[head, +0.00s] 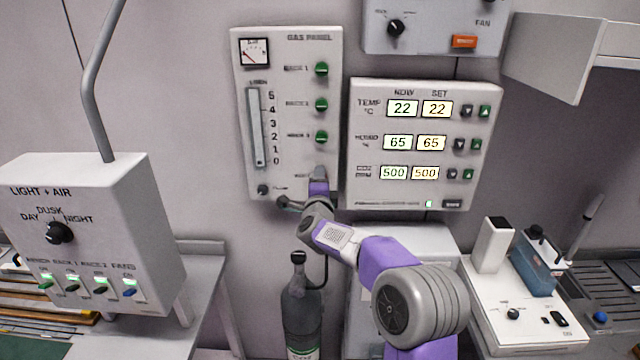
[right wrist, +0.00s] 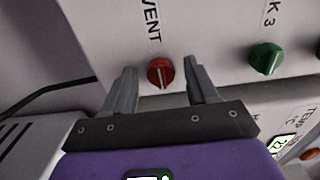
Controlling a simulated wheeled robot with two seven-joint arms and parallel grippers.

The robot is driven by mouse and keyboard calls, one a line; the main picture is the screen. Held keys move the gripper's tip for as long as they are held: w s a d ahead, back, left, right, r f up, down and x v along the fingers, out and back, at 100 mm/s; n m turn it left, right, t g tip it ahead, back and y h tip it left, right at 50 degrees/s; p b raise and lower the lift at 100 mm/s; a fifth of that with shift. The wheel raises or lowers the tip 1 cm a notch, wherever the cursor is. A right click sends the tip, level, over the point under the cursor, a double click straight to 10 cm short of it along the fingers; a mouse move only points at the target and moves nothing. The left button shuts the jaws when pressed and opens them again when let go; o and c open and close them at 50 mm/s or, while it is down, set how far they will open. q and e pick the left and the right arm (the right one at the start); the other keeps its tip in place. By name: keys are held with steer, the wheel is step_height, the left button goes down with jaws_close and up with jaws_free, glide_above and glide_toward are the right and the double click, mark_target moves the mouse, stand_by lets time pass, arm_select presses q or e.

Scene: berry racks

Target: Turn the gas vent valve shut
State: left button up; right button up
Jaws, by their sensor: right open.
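The gas vent valve is a red round knob (right wrist: 160,72) with a pale pointer line, beside the VENT label in the right wrist view. My right gripper (right wrist: 161,76) is open, with one finger on each side of the knob. Small gaps show between the fingers and the knob, and it is not gripped. In the head view my right gripper (head: 319,174) is at the lower part of the gas panel (head: 290,60), and it hides the vent knob there. My left gripper is not in view.
Several green rack knobs (head: 321,104) run up the gas panel above my gripper; one green knob (right wrist: 267,58) is close by in the wrist view. The temperature display panel (head: 425,90) is just right. A dark gas cylinder (head: 301,310) stands below.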

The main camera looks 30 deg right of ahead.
steer(key=v, duration=0.7)
steer(key=shift+s, duration=0.3)
steer(key=shift+a, duration=0.15)
